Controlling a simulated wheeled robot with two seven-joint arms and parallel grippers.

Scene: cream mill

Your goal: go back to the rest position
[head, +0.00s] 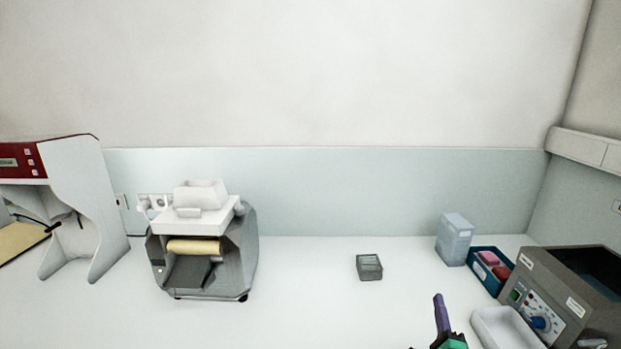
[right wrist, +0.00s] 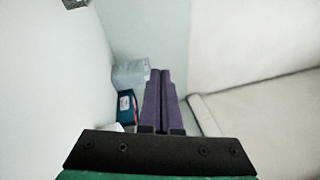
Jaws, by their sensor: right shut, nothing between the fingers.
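My right gripper (head: 438,300) shows at the bottom edge of the head view, with purple fingers and a green body, in front of the white counter. In the right wrist view its two purple fingers (right wrist: 160,75) lie side by side, shut with nothing between them. My left gripper is not in the head view.
A grey mill with a white hopper (head: 200,195) stands on the white counter (head: 310,310), left of centre. A small grey box (head: 369,267) sits mid-counter. At right are a translucent container (head: 454,240), a blue bin (head: 482,268), a white tray (head: 500,330) and a grey control unit (head: 560,300).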

